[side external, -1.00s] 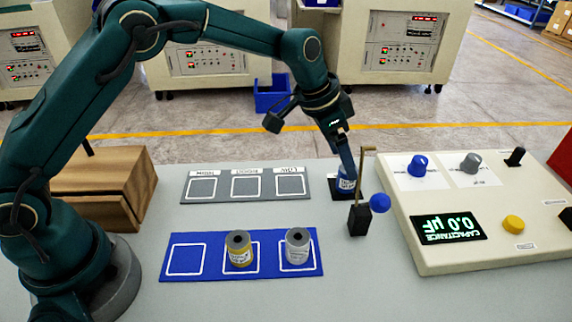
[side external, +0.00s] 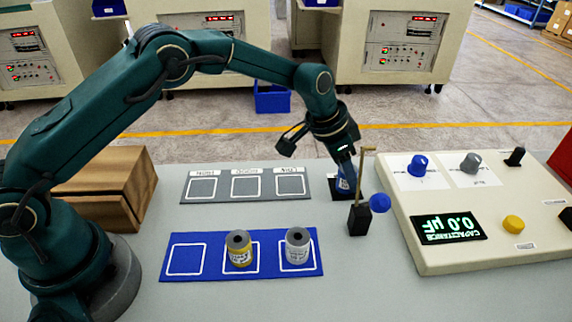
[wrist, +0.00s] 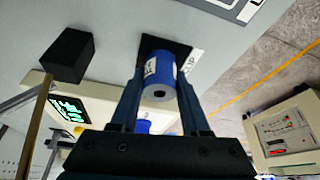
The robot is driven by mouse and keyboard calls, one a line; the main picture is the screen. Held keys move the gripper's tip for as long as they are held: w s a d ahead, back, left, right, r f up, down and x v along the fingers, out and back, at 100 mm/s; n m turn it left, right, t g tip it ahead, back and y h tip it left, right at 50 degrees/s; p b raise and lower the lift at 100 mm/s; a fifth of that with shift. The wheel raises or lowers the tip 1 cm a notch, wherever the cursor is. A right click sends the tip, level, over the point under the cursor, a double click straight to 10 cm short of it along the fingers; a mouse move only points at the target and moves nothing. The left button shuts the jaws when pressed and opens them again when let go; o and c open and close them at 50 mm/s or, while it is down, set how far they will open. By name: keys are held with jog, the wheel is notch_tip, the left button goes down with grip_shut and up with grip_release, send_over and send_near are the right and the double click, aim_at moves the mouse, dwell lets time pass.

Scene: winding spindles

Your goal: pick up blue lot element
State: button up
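The blue lot element (wrist: 160,75), a blue cylinder with a white label and a dark hole in its end, stands on a small black pad (wrist: 181,50) in the wrist view. In the side external view the blue element (side external: 344,185) is partly hidden by my fingers. My gripper (wrist: 160,88) has one finger on each side of it. The fingers look open, with only narrow gaps to the cylinder; contact is hard to judge. My gripper also shows in the side external view (side external: 346,172), tilted and low over the pad.
A black block (side external: 359,219) with an upright brass-coloured rod and blue ball stands close to the right. The capacitance meter (side external: 470,215) lies beyond it. A blue tray (side external: 210,276) holds yellow and grey elements. A grey tray (side external: 216,200) with empty squares is left.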

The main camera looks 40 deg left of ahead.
grip_shut()
jog(key=shift+r, duration=0.1)
